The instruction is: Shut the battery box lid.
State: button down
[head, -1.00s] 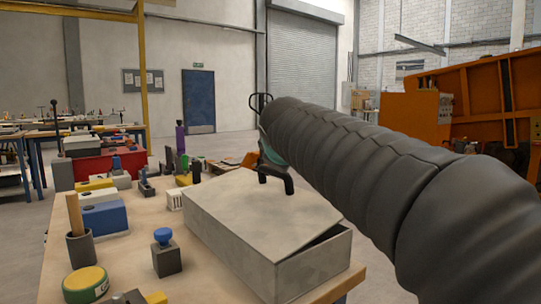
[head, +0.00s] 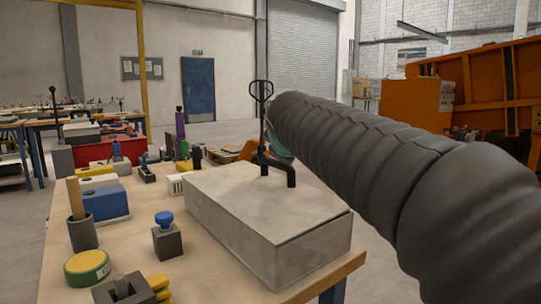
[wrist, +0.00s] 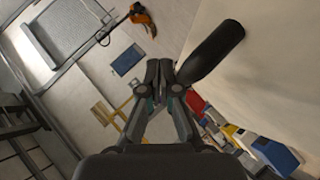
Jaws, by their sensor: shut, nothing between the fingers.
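The battery box (head: 310,259) is a grey box at the right front of the wooden workbench in the head view. Its pale lid (head: 235,201) lies about flat on the rim, with only a thin line between them along the near right edge. A dark handle (head: 290,177) stands on the lid. The lid fills the right of the wrist view (wrist: 275,70), with the dark handle (wrist: 212,52) close beside my fingertips. My gripper (wrist: 160,72) is shut and empty. I cannot tell whether it touches the handle. In the head view my arm hides most of it.
Left of the box stand a small block with a blue knob (head: 166,238), a green-yellow tin (head: 87,267) and a dark cup (head: 82,233). Blue (head: 106,203) and red (head: 110,153) boxes lie farther back. A pallet jack (head: 262,100) stands behind the bench.

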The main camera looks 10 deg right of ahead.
jog(key=s+d+r+p, duration=0.2)
jog(key=s+r, duration=0.1)
jog(key=r, duration=0.2)
jog(key=s+d+r+p, duration=0.2)
jog(key=d+r, duration=0.1)
jog(key=r, duration=0.3)
jog(key=s+a+m+g+y, duration=0.3)
jog(key=a+y, duration=0.2)
jog(key=a, duration=0.1)
jog(key=x, duration=0.3)
jog(key=b+x, duration=0.1)
jog(key=x, duration=0.3)
jog(key=d+f+b+x, duration=0.1)
jog(key=x, duration=0.3)
jog(key=shift+s+f, duration=0.2)
jog(key=shift+s, duration=0.05)
jog(key=shift+w+d+f, duration=0.1)
jog(key=shift+d+f, duration=0.05)
jog(key=shift+f, duration=0.45)
jog(key=shift+f, duration=0.1)
